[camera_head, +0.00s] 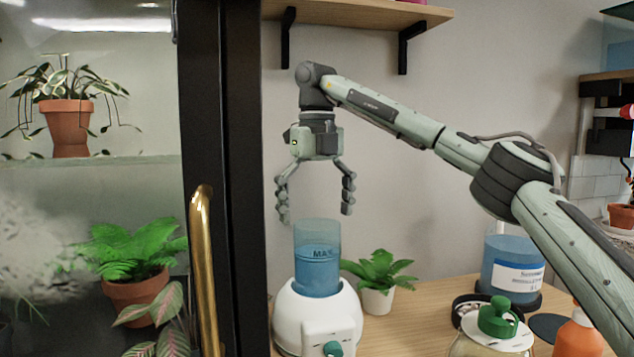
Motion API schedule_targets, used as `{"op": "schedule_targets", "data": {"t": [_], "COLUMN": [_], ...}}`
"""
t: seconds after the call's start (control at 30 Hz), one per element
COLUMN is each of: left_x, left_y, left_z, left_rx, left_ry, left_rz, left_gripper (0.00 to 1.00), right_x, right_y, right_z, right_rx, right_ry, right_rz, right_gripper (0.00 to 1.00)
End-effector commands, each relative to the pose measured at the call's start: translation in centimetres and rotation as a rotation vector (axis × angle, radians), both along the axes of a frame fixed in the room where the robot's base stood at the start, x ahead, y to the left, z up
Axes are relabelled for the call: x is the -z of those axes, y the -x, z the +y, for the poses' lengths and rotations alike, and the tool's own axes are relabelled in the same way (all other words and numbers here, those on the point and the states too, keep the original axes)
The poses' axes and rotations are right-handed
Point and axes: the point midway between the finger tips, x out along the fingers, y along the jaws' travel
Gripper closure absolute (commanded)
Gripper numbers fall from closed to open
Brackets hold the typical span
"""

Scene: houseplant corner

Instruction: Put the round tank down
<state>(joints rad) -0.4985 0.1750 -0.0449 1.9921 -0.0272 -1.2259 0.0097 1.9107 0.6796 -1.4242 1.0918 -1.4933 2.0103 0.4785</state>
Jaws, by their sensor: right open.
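The round tank (318,262) is a clear blue cylinder marked MAX, partly filled with blue liquid. It stands upright on a white rounded base (290,318) with a green knob, on the wooden table. My right gripper (315,212) points down right above the tank, its fingers spread wide on either side of the top rim. It is open and empty, and appears apart from the tank. My left gripper is not in the view.
A small potted plant (376,302) stands close behind the tank's right side. A labelled blue container (512,270), a green-capped jar (492,335) and an orange bottle (578,335) stand at right. A glass cabinet's dark frame and brass handle (203,270) rise at left. A shelf (360,12) hangs above.

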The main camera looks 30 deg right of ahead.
Motion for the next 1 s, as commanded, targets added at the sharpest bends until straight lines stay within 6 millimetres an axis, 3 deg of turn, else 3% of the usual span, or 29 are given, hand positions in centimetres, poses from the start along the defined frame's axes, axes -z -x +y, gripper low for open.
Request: {"op": "schedule_targets", "data": {"t": [0.03, 0.1, 0.3, 1.0], "left_x": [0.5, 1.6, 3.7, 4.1], "left_y": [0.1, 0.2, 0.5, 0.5], "left_z": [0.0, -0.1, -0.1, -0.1], "left_rx": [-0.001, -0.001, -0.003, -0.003], "left_ry": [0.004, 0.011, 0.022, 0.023], "left_rz": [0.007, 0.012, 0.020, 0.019], "left_gripper": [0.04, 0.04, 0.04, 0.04], "right_x": [-1.7, -2.9, -5.0, -5.2], "right_y": [0.0, 0.0, 0.0, 0.0], "right_z": [0.0, 0.0, 0.0, 0.0], "right_rx": [0.001, 0.000, 0.000, -0.001], "right_ry": [0.002, 0.001, 0.001, 0.000], "right_rz": [-0.003, -0.002, -0.001, 0.001], "right_gripper": [0.04, 0.04, 0.04, 0.04]}}
